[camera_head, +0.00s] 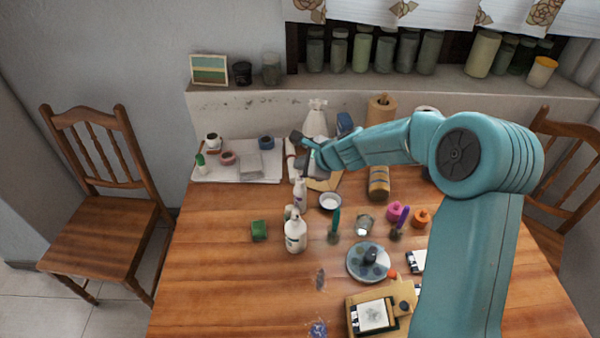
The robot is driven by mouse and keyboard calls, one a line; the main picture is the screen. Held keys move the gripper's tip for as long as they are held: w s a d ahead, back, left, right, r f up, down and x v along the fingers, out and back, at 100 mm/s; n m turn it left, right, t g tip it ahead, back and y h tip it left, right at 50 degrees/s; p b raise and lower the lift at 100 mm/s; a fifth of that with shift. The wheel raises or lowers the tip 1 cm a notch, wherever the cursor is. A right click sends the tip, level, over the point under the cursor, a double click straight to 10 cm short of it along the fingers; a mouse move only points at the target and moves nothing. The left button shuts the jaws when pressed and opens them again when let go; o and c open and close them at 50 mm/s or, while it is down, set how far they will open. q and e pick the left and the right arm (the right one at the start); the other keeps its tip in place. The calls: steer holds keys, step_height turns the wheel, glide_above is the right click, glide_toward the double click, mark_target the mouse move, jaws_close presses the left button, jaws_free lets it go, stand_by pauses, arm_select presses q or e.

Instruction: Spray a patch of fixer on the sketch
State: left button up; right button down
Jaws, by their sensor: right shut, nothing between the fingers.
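A small sketch (373,316) with a grey drawing on pale paper lies on a wooden board at the front right of the table. Which bottle holds the fixer I cannot tell. A white spray bottle (317,117) stands upright at the back, partly behind my right gripper. A white pump bottle (295,235) stands nearer the middle, and a slimmer white bottle (300,193) stands just behind it. My right gripper (302,148) is shut and empty, in front of the spray bottle in the picture; whether it touches anything is unclear. My left gripper is out of view.
The table's front left is clear. A chair (100,220) stands left.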

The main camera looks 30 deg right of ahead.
steer(key=shift+f+b, duration=0.45)
steer(key=shift+f, duration=0.1)
stand_by(0.6)
steer(key=shift+r, duration=0.1)
steer(key=shift+r+p, duration=0.85)
steer(key=shift+p, duration=0.1)
step_height(320, 180, up, 6)
steer(key=p, duration=0.5)
steer(key=shift+p, duration=0.4)
